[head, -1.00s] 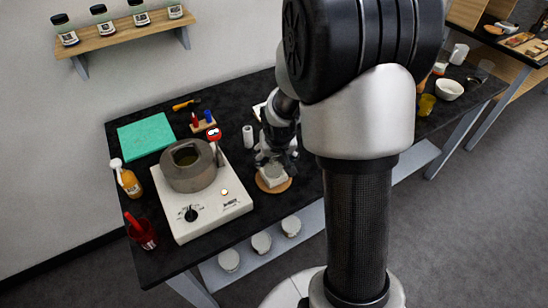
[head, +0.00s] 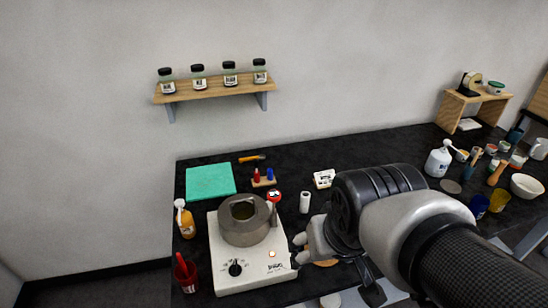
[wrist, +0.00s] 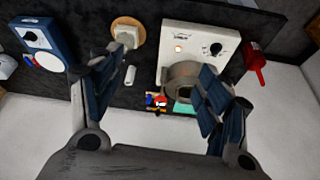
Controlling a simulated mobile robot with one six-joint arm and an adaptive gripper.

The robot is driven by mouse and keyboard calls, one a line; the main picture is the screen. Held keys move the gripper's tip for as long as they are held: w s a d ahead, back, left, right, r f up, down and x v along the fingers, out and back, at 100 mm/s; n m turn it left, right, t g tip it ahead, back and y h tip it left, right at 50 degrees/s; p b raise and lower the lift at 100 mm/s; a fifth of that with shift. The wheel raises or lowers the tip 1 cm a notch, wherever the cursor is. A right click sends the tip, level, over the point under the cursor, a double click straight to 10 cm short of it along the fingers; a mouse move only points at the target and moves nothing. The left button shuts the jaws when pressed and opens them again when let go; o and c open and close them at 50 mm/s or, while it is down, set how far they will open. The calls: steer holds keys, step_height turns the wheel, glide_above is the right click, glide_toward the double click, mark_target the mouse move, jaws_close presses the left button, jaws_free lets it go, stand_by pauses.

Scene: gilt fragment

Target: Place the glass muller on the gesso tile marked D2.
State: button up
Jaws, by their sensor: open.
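I cannot clearly make out the glass muller or a D2 mark in these frames. A pale blocky piece (wrist: 127,32) sits on a round wooden board (wrist: 117,22) in the wrist view. It is too small there to tell what it is. In the head view my arm hides most of this board (head: 325,262). In the head view my gripper is right of the hotplate, largely hidden by my wrist.
A white hotplate (head: 250,270) carries a grey pot (head: 243,232). A blue device (wrist: 38,38) shows in the wrist view. Crowded bottles and bowls stand at right.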

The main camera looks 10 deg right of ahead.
steer(key=s+a+r+n, duration=0.1)
steer(key=s+a, duration=0.1)
steer(key=s, duration=0.4)
steer(key=shift+y, duration=0.3)
steer(key=shift+a+r, duration=0.1)
steer(key=shift+c, duration=0.4)
stand_by(1.3)
